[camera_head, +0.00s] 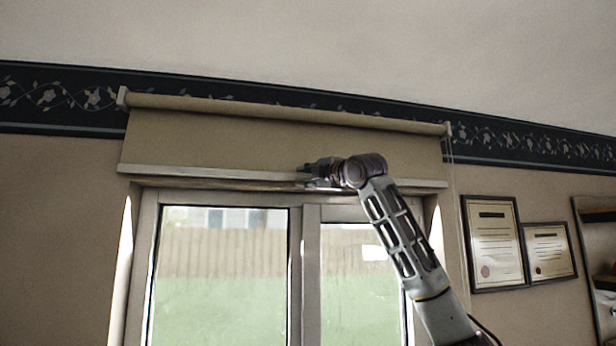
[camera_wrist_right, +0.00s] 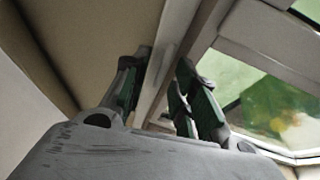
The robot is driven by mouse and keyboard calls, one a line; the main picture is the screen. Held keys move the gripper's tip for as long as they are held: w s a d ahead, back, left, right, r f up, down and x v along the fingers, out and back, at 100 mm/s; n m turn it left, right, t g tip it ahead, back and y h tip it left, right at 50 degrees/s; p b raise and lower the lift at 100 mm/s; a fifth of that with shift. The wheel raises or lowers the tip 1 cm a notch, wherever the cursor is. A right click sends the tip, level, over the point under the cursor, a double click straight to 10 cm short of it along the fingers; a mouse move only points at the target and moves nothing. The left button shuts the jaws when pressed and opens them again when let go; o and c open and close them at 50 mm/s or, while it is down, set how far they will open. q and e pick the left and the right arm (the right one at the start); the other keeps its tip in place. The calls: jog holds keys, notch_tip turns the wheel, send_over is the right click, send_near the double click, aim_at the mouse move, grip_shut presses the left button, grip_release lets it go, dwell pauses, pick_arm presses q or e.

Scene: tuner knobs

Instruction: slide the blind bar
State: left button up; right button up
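A beige roller blind (camera_head: 240,134) hangs partly lowered over a window. Its pale blind bar (camera_head: 220,174) runs along the blind's lower edge and also shows in the right wrist view (camera_wrist_right: 174,32). My right gripper (camera_head: 306,175) is at the bar, right of its middle. In the head view one finger shows higher and one lower, near the bar's height. In the right wrist view the fingers (camera_wrist_right: 160,62) are apart, with the bar running between them. I cannot tell whether they touch it. My left gripper is not in view.
The window frame (camera_head: 309,260) stands below the bar. The blind's roller (camera_head: 285,114) is above, with a thin cord at its right end. Two framed certificates (camera_head: 494,243) (camera_head: 550,251) and a shelf unit (camera_head: 597,222) are on the right. The wall left of the window is clear.

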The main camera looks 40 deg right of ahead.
grip_shut()
jog(key=shift+f, duration=0.1)
dwell(0.4)
